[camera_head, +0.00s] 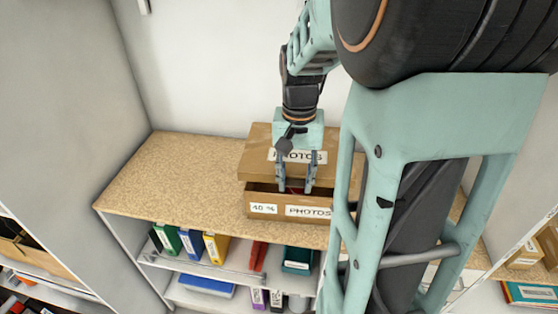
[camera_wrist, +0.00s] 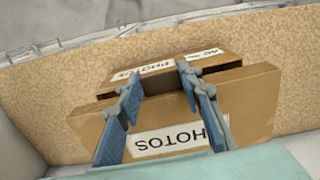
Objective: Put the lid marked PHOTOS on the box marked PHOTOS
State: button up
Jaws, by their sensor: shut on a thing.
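The brown lid marked PHOTOS (camera_head: 257,160) is in my gripper (camera_head: 297,188), above the rear part of the box. The lid also shows in the wrist view (camera_wrist: 250,95), nearer the camera, with its label partly hidden by a finger. The brown box marked PHOTOS (camera_head: 281,212) stands on the worktop, with a second label reading 40 % on its front. My gripper is shut on the lid; the exact grip point is unclear.
The speckled worktop (camera_head: 165,180) is clear left of the box. Below it, shelves hold coloured binders (camera_head: 190,242) and a blue item (camera_head: 207,285). A grey side panel (camera_head: 75,90) bounds the left, and a white wall (camera_head: 210,70) stands behind. My arm hides the right side.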

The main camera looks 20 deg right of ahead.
jog(key=shift+f, duration=0.15)
jog(key=shift+f+b, duration=1.05)
jog(key=shift+f, duration=0.1)
jog(key=shift+r+p, duration=2.1)
jog(key=shift+r, duration=1.5)
jog(key=shift+s, duration=0.15)
